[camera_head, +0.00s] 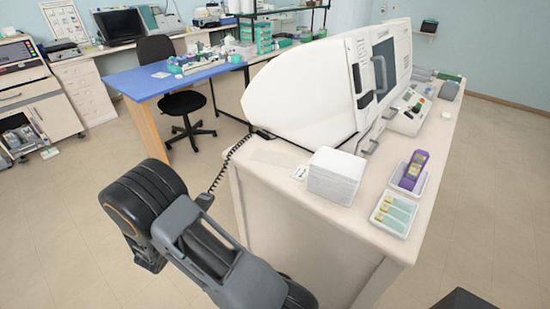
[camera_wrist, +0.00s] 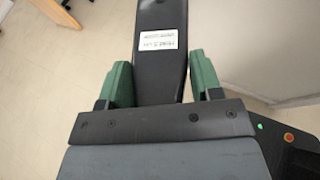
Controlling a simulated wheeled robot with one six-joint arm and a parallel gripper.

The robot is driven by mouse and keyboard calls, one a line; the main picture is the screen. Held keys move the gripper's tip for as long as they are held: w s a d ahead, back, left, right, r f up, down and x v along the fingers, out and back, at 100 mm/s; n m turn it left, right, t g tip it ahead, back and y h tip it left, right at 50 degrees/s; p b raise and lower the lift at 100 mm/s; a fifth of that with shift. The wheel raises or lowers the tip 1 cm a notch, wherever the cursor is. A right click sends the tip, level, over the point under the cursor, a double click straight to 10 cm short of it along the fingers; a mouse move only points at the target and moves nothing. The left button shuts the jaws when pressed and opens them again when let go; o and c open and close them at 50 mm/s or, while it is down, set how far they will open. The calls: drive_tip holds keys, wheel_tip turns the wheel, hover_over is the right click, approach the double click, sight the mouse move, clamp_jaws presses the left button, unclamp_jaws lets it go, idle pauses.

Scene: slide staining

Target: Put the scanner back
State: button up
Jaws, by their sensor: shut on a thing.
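The scanner is a black handheld body with a white label, seen in the wrist view (camera_wrist: 161,75). My gripper (camera_wrist: 162,82) has its green fingers on both sides of the scanner and is shut on it. The scanner's far end runs out of the top of that view. In the head view a black coiled cord (camera_head: 223,166) runs from the white bench's left end down to a small black part, likely the scanner (camera_head: 205,200), beside my arm. My gripper is hidden behind my arm there. No scanner holder can be made out.
The white bench (camera_head: 300,232) carries a large white machine (camera_head: 305,92), a white box (camera_head: 335,175), a purple holder (camera_head: 413,170) and a tray of slides (camera_head: 395,213). A blue table (camera_head: 175,80) and black chair (camera_head: 185,103) stand behind.

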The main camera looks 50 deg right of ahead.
drive_tip(key=s+d+r+m+g+h, duration=0.1)
drive_tip(key=d+r+m+g, duration=0.3)
drive_tip(key=d+r, duration=0.5)
drive_tip(key=s+d+r+m+g, duration=0.1)
drive_tip(key=d+r+m+g, duration=0.25)
drive_tip(key=d, duration=0.85)
drive_tip(key=s+d+r+m+g+y, duration=0.2)
drive_tip(key=s+d+r+m+g, duration=0.3)
drive_tip(key=s+d+r, duration=0.9)
drive_tip(key=shift+s+d+r+m+g+y, duration=0.35)
drive_tip(key=shift+s+d+g, duration=0.1)
drive_tip(key=shift+d+g, duration=0.55)
